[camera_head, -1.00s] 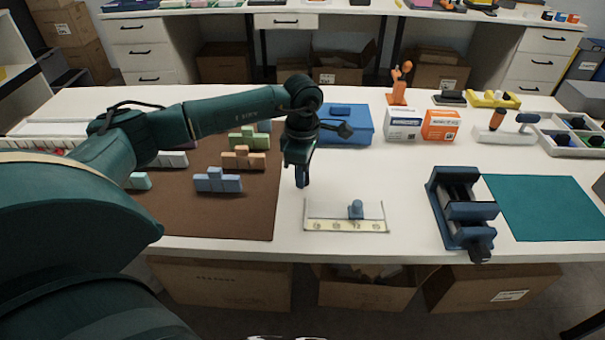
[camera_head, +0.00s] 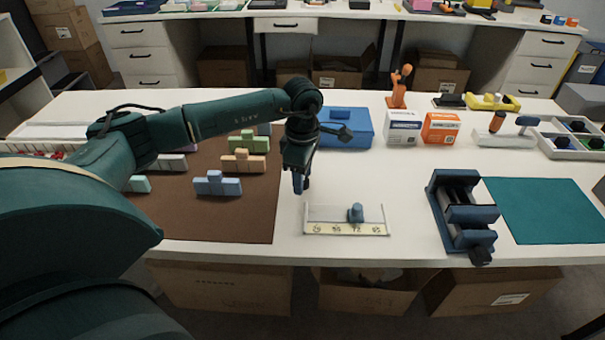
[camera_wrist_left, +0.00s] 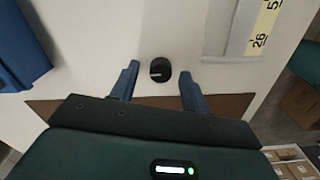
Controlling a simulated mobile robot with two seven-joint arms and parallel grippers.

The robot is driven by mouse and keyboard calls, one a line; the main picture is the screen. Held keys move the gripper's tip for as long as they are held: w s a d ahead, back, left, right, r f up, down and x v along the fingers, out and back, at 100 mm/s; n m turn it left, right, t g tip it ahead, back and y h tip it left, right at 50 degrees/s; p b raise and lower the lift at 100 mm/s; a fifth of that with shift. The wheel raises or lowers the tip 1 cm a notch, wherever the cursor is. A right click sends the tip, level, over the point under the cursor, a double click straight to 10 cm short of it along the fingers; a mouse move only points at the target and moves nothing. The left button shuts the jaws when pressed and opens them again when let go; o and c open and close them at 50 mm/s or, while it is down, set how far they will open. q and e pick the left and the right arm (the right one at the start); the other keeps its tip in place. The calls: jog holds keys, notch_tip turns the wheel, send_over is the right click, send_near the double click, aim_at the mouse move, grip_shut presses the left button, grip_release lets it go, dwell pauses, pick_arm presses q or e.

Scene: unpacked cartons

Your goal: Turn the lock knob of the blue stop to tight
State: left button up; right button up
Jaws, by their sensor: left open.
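In the left wrist view, a round black knob (camera_wrist_left: 160,70) with a white pointer line lies between and just beyond the spread fingers of my left gripper (camera_wrist_left: 158,82), which is open and empty. The end of the scale rail also shows there (camera_wrist_left: 238,35), a little right of the knob. In the head view my left gripper (camera_head: 299,185) points down left of the rail; I cannot clearly make out the knob there.
A brown mat (camera_head: 255,215) with coloured stepped blocks lies left of the gripper. A blue box (camera_head: 345,130) stands behind it. A dark blue vise (camera_head: 462,212) and a teal mat (camera_head: 550,208) lie to the right. The table between rail and vise is clear.

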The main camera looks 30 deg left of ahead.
pick_arm(q)
notch_tip(320, 180, up, 13)
dwell(0.6)
dwell(0.3)
